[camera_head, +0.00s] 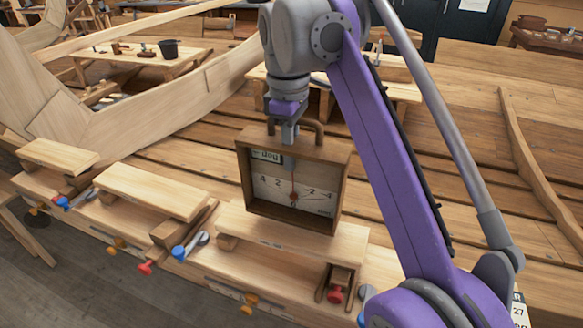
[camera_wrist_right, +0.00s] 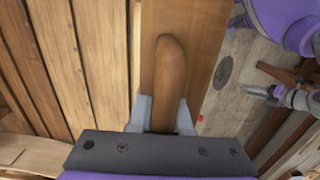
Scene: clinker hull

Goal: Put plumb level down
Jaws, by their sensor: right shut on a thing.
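The plumb level (camera_head: 328,208) is a wooden box with a white dial face, a red-centred needle and a curved handle on top. In the head view it is upright, just above or on a pale wooden block (camera_head: 255,232) at the hull's edge; I cannot tell whether they touch. My right gripper (camera_head: 289,135) comes down from above and is shut on the level's handle. In the right wrist view, the fingers (camera_wrist_right: 165,115) sit on both sides of the brown handle (camera_wrist_right: 170,75).
More pale blocks (camera_head: 150,190) line the hull's near edge to the left, with clamps with red, blue and yellow knobs (camera_head: 178,252) below. A workbench (camera_head: 145,58) with a dark bucket (camera_head: 169,49) is behind.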

